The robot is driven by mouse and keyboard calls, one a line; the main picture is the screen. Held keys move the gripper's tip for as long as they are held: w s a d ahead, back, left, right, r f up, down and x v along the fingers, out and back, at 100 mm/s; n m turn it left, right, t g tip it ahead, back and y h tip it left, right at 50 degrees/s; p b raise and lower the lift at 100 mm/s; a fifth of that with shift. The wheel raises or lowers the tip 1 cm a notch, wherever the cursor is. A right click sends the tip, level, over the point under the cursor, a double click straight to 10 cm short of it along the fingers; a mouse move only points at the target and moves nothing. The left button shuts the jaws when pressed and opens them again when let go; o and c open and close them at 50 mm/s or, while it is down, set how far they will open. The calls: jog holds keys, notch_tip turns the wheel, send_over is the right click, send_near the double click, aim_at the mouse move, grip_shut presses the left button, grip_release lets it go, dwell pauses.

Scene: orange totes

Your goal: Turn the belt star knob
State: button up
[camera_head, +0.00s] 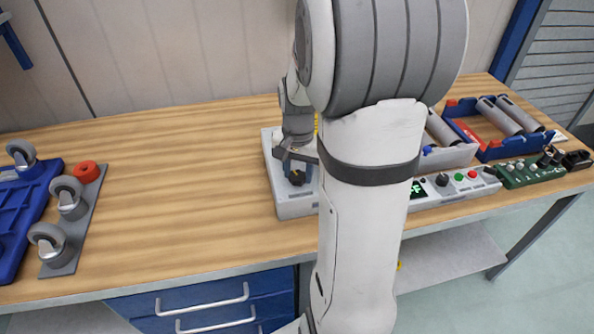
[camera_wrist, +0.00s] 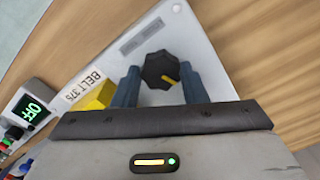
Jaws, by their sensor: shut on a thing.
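A "BELT 376" label (camera_wrist: 86,86) lies left of the knob in the wrist view. My gripper (camera_wrist: 160,82) has one blue-grey finger on each side of the knob and is shut on it. In the head view my gripper (camera_head: 297,168) is over the box's left part, and my arm hides much of the box.
A yellow block (camera_wrist: 96,97) sits on the panel beside the left finger. A control box with a lit OFF display (camera_wrist: 31,110) is nearby. The bench (camera_head: 180,170) between is clear.

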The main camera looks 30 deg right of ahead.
aim_at(297, 175)
dwell(0.3)
jog(key=o, duration=1)
jog(key=shift+r, duration=0.1)
notch_tip(297, 175, up, 8)
jog(key=shift+f, duration=0.2)
